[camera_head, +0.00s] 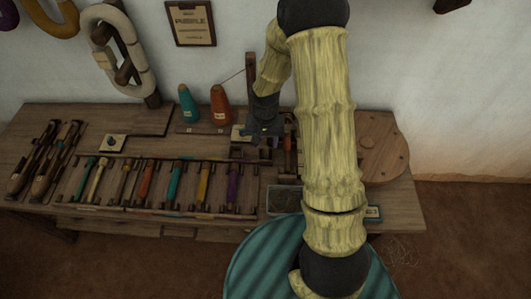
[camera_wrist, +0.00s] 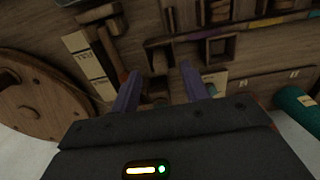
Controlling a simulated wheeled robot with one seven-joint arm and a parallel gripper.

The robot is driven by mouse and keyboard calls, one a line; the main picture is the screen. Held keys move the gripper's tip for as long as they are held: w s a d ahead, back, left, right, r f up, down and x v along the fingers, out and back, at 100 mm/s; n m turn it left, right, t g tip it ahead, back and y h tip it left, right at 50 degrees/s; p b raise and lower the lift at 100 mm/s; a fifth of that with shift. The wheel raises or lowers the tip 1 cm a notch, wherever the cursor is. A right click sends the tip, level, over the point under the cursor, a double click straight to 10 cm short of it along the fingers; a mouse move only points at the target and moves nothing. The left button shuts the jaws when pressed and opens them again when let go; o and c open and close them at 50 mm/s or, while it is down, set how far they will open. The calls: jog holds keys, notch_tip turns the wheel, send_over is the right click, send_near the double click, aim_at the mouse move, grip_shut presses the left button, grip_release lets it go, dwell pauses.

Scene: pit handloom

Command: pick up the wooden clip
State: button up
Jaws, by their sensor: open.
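My gripper (camera_head: 263,133) is over the back right part of the wooden bench, beside an upright wooden post. In the wrist view its two purple fingers (camera_wrist: 160,72) are apart, with nothing held between them. Small dark wooden pieces (camera_wrist: 158,60) lie beyond and between the fingertips. One of them may be the wooden clip, but the picture is too dark to tell. In the head view my gripper and arm hide much of this spot, and I cannot make out the clip there.
The bench (camera_head: 130,219) carries a rack of several coloured bobbins (camera_head: 145,181). Teal (camera_head: 188,104) and orange (camera_head: 221,106) cones stand at the back. A round wooden disc (camera_head: 382,150) lies at the right. A striped teal round thing (camera_head: 255,265) is in front.

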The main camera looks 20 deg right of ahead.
aim_at(266, 147)
jog(key=shift+f, duration=0.15)
jog(key=shift+w+d+f, duration=0.1)
jog(key=shift+w+f, duration=0.05)
jog(key=shift+f, duration=0.7)
jog(key=shift+w+f, duration=0.2)
jog(key=shift+f, duration=0.7)
jog(key=shift+w+d+f, duration=0.1)
jog(key=shift+w+f, duration=0.05)
jog(key=shift+f, duration=0.7)
grip_shut()
jog(key=shift+r, duration=0.15)
notch_tip(266, 147, up, 10)
jog(key=shift+f+p, duration=0.1)
jog(key=shift+p, duration=0.2)
